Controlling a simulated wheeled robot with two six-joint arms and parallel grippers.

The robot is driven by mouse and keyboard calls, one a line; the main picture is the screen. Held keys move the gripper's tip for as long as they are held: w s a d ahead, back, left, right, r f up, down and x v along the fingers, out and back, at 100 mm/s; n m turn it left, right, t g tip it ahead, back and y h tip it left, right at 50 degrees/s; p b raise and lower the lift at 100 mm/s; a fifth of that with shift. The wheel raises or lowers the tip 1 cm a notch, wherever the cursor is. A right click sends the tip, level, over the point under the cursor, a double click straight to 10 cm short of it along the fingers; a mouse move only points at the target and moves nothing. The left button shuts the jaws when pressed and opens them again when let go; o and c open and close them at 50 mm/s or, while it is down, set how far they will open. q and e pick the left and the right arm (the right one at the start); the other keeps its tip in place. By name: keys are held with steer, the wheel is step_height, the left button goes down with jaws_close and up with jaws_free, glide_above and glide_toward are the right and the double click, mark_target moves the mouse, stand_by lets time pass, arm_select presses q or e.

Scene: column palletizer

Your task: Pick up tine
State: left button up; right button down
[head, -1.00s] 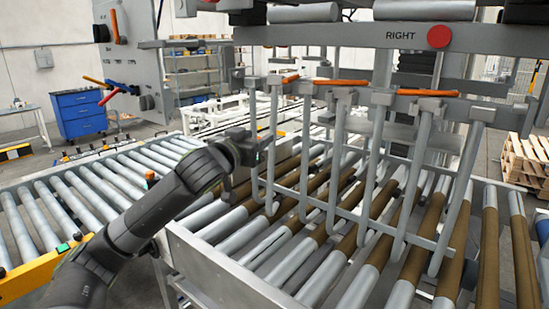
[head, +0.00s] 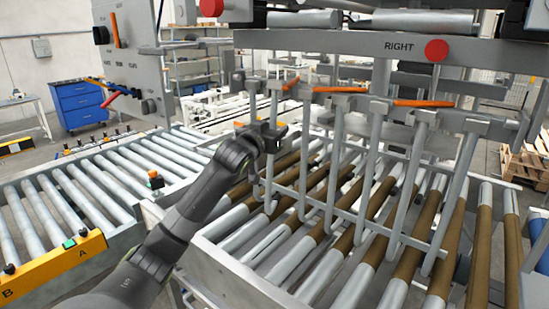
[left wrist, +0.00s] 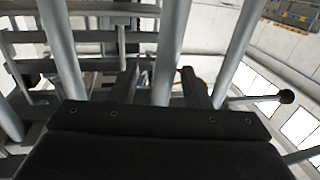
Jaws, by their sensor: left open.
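Several grey hooked tines (head: 339,165) hang from the frame marked RIGHT, their lower ends bent over the rollers. Orange pieces (head: 424,102) sit along their tops. My left gripper (head: 274,135) is at the upper part of the leftmost tines, and my dark hand partly hides them. In the left wrist view, the two dark fingers of my left gripper (left wrist: 160,88) stand apart. A grey tine (left wrist: 170,52) shows in the gap between them. I cannot tell how deep it sits between the fingers, and they do not look closed on it. My right gripper is not in view.
A conveyor of grey and brown rollers (head: 330,274) lies below the tines. A second roller conveyor (head: 75,197) with a yellow end beam (head: 55,268) is at the left. A grey control panel (head: 133,55) stands at upper left, and wooden pallets (head: 525,163) lie at right.

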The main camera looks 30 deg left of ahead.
arm_select(q)
steer(key=shift+w, duration=0.3)
jaws_close()
stand_by(1.2)
steer(key=shift+r, duration=0.1)
